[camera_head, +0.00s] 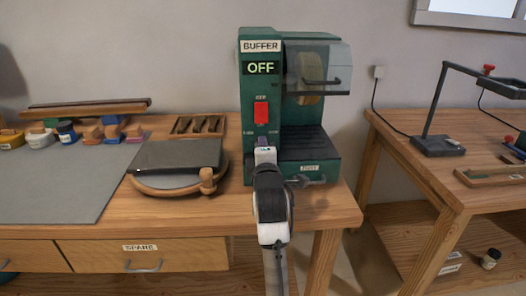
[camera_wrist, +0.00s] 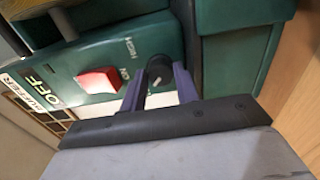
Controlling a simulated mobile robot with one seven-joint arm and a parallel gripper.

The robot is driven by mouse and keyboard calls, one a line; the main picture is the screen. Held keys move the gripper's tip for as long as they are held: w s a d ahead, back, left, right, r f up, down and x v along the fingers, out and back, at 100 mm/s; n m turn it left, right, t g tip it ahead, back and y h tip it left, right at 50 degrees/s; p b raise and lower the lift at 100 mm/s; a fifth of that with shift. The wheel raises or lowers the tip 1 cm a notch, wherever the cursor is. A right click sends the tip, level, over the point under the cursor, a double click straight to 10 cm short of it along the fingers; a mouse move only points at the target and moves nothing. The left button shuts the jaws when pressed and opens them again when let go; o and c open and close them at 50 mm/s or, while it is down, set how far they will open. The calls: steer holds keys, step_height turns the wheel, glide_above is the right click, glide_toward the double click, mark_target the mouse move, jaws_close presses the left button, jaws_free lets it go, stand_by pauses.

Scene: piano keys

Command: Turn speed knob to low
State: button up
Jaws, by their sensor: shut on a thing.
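The green buffer machine (camera_head: 262,50) stands at the right end of the workbench, and its display reads OFF. A red switch (camera_head: 261,112) is on its front panel; it also shows in the wrist view (camera_wrist: 99,79). My gripper (camera_head: 265,144) is at the lower front panel, below the red switch. In the wrist view its two purple fingers are on either side of the round black speed knob (camera_wrist: 159,68), shut on it. A pale mark shows on the knob. A HIGH label is beside it. In the head view my gripper hides the knob.
A clear guard (camera_head: 318,68) with a handle covers the buffing wheel. A second bench (camera_head: 420,165) is at right.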

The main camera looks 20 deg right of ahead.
steer(key=o, duration=1)
steer(key=shift+c, duration=0.2)
